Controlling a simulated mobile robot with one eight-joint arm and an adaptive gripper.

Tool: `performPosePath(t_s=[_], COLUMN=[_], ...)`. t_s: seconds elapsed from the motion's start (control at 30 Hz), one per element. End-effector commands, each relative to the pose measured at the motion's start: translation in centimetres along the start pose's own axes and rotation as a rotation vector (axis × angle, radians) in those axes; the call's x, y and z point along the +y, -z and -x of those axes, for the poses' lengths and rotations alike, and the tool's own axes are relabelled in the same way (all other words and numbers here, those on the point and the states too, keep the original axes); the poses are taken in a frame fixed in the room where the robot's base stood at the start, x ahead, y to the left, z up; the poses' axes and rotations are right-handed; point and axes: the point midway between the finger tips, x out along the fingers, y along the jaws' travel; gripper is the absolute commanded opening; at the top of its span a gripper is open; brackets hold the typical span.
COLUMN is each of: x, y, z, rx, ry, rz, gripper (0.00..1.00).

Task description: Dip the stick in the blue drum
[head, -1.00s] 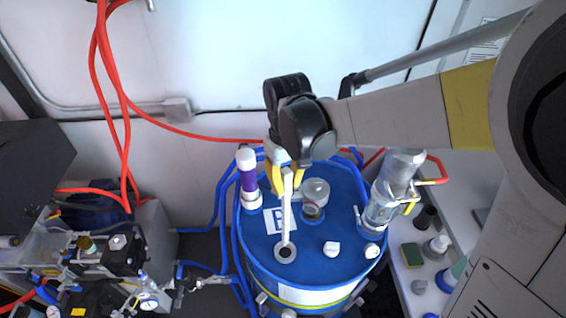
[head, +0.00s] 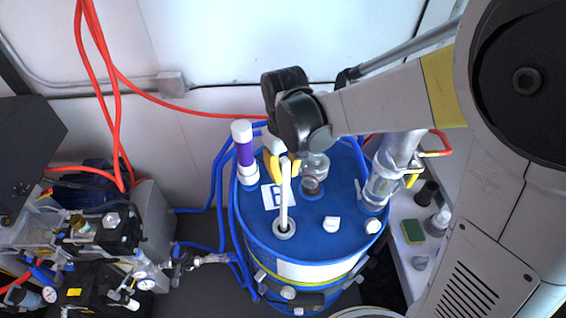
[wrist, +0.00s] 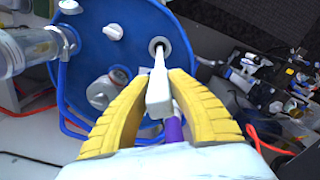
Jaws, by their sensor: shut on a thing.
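The blue drum (head: 310,231) stands in the middle of the head view, with a label marked "B" on its lid. My gripper (head: 283,163) is over the lid, its yellow fingers shut on the white stick (head: 284,198). The stick points down, and its lower end is at the round opening (head: 284,229) in the lid. In the wrist view the yellow fingers (wrist: 158,95) hold the stick (wrist: 158,85), whose far end lies at the opening (wrist: 159,47). How deep the tip goes cannot be seen.
A purple and white cylinder (head: 244,152) stands at the lid's left rear. A clear-bodied pump fitting (head: 381,187) is at its right, and a clear dome (head: 314,168) behind the stick. White caps (head: 331,224) sit on the lid. Equipment with gauges (head: 110,240) fills the left; a sponge (head: 413,231) lies right.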

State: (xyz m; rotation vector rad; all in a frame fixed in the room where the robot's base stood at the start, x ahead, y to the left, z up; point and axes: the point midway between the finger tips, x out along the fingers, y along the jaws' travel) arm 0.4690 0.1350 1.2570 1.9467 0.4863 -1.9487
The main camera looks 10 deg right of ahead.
Motion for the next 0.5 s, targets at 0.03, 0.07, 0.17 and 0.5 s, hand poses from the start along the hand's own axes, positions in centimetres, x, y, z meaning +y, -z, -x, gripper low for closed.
performPosePath(t_s=[0.03,0.07,0.17,0.5], x=[0.0,0.0,0.0,0.0], y=[0.0,0.0,0.0,0.0], z=[-0.6,-0.9,-1.6,-4.2], rx=[0.000,0.000,0.000,0.000], ry=[0.000,0.000,0.000,0.000], rz=[0.000,0.000,0.000,0.000], gripper=[0.00,0.00,0.00,0.00])
